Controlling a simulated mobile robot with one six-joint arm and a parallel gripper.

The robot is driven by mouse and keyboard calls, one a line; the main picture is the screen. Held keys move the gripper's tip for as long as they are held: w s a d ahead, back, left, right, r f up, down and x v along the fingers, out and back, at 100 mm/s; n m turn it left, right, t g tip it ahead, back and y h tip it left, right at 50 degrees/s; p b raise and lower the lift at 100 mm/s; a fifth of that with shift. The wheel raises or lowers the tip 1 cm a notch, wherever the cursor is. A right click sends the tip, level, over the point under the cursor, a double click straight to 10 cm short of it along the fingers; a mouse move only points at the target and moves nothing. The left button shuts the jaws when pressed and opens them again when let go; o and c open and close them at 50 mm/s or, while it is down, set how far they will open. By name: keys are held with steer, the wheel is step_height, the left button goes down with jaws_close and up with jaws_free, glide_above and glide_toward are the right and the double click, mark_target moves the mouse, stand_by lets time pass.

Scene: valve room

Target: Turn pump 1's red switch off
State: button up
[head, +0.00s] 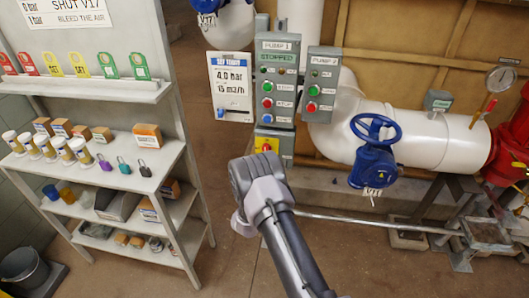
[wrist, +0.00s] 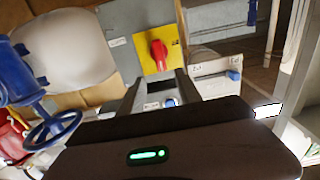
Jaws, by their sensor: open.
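Pump 1's red switch (head: 266,145) sits on a yellow plate (head: 260,141) on the grey box low on the pump 1 panel. In the wrist view, which is turned about upside down, the red switch (wrist: 159,54) is clear and its handle lies roughly upright across the yellow plate (wrist: 173,63). My gripper (head: 256,170) is just below and in front of it in the head view. In the wrist view my gripper (wrist: 162,86) has its two grey fingers apart, with nothing between them, near the switch. I see no contact.
Above are the pump 1 panel (head: 276,66), reading STOPPED, and the pump 2 panel (head: 322,75). A blue valve wheel (head: 376,128) on the white pipe (head: 425,125) is to the right. A loaded shelf (head: 118,90) stands left. Floor between is clear.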

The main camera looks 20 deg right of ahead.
mark_target(265, 150)
steer(key=b+x, duration=0.1)
steer(key=x, duration=0.7)
steer(key=shift+w+d, duration=0.15)
steer(key=shift+w, duration=0.15)
jaws_close()
